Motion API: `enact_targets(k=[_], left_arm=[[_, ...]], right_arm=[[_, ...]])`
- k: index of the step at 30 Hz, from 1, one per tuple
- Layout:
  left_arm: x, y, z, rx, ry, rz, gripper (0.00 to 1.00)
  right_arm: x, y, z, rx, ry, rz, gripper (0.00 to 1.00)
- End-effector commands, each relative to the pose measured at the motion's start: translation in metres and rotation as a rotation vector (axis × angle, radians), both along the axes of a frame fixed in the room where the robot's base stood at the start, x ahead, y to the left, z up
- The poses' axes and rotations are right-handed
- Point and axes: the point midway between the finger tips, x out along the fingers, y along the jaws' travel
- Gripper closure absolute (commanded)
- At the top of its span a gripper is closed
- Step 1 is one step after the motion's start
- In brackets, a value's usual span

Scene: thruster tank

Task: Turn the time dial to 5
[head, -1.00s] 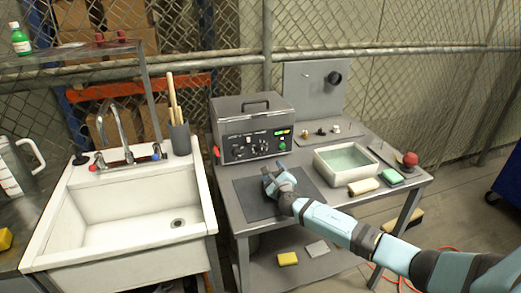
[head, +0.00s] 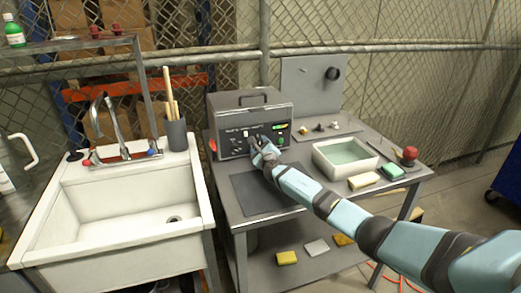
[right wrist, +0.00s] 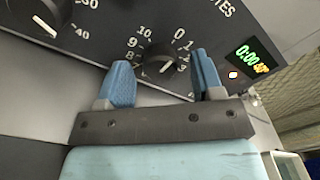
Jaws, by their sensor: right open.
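The tank machine (head: 250,112) is a grey box with a dark control panel, on the metal table. In the right wrist view its time dial (right wrist: 158,62) is a black knob ringed by white numbers, under lettering ending in "UTES". A short white mark shows on the knob; I cannot tell surely which number it points at. My right gripper (head: 258,143) is at the panel front. In the right wrist view the right gripper (right wrist: 160,72) is open, with one blue finger on each side of the dial. Contact with the knob is not clear. My left gripper is not in view.
A second knob (right wrist: 35,12) with larger numbers is left of the dial. A lit display (right wrist: 252,60) reading 0:00 is to its right. A white water basin (head: 345,158) and sponges stand right of the machine. A dark mat (head: 262,195) lies in front, and a sink (head: 120,210) is left.

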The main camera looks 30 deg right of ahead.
Motion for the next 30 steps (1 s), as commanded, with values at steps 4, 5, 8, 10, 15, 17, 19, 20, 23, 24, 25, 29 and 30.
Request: enact_targets(k=[4, 5, 8, 10, 15, 17, 19, 20, 23, 24, 25, 29, 30], left_arm=[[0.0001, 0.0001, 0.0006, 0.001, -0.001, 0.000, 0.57], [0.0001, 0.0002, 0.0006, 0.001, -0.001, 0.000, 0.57], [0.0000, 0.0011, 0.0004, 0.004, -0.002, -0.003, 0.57], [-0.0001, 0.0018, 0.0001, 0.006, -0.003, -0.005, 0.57], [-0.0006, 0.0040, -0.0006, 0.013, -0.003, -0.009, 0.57], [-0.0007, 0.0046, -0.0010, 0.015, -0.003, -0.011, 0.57], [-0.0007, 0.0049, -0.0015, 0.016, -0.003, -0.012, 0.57], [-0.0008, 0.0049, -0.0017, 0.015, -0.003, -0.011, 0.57], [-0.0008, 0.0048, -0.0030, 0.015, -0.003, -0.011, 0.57], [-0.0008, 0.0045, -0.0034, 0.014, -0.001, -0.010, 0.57], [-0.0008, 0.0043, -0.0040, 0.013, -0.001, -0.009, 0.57], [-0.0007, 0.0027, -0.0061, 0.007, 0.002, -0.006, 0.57], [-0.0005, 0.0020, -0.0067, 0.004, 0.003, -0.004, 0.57]], right_arm=[[-0.0002, 0.0000, 0.0002, 0.000, 0.000, 0.000, 0.39], [-0.0002, -0.0001, 0.0001, 0.000, 0.000, 0.000, 0.42], [-0.0003, -0.0001, 0.0001, 0.000, 0.000, 0.000, 0.64], [-0.0003, -0.0001, 0.0000, 0.000, 0.000, 0.000, 0.81], [-0.0004, -0.0001, -0.0001, 0.002, -0.001, 0.000, 0.89], [-0.0005, -0.0002, -0.0001, 0.006, -0.001, -0.001, 0.89], [-0.0005, -0.0002, -0.0003, 0.018, -0.004, -0.001, 0.89], [-0.0005, -0.0002, -0.0004, 0.024, -0.006, -0.001, 0.89], [-0.0005, -0.0002, -0.0006, 0.056, -0.013, -0.001, 0.89], [-0.0004, -0.0002, -0.0007, 0.076, -0.018, -0.001, 0.89], [-0.0004, -0.0003, -0.0008, 0.091, -0.021, -0.001, 0.89], [-0.0004, -0.0006, -0.0012, 0.179, -0.042, -0.002, 0.89], [-0.0004, -0.0006, -0.0013, 0.211, -0.049, -0.001, 0.89]])
